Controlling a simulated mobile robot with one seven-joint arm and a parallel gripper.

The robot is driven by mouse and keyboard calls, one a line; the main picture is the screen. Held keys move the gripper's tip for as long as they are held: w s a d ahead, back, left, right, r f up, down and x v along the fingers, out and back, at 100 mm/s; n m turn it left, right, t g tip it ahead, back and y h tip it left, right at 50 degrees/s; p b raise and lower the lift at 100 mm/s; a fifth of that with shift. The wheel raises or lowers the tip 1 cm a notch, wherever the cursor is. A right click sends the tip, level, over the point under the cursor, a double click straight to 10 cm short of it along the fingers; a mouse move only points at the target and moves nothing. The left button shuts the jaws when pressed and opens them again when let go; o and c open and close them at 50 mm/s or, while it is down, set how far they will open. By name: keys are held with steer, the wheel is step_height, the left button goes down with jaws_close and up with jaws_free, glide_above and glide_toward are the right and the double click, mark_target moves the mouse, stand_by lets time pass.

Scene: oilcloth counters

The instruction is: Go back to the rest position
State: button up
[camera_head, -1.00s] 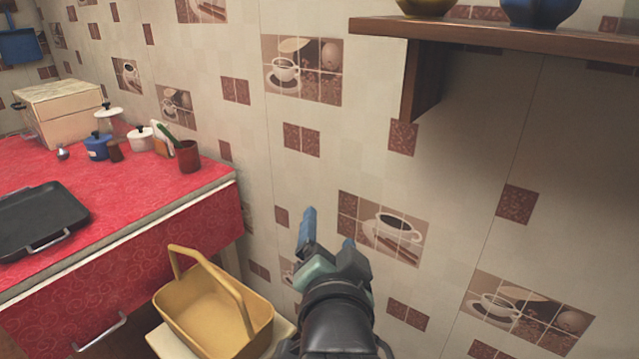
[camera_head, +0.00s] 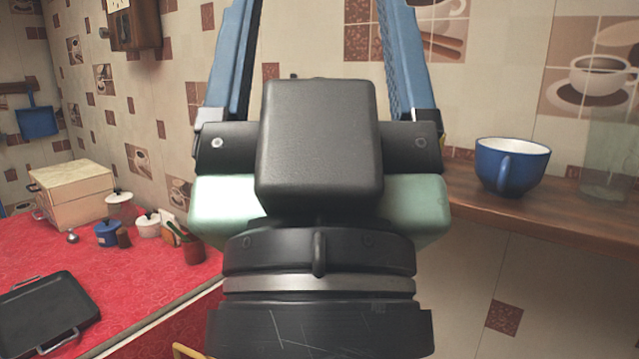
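My gripper (camera_head: 318,30) fills the middle of the head view, very close to the camera and pointing up. Its two blue fingers stand wide apart, with only the tiled wall showing between them. The fingertips run out of the top of the picture. No object shows between the fingers. The gripper's body hides the middle of the wall and part of the shelf.
A wooden shelf (camera_head: 590,222) with a blue cup (camera_head: 511,167) and a clear glass (camera_head: 608,165) is at the right. A red counter (camera_head: 130,275) at the left holds a black pan (camera_head: 45,315), pots and a box (camera_head: 72,190). A yellow basket's edge (camera_head: 188,351) shows below.

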step_height(320, 180, up, 15)
steer(key=p, duration=1.3)
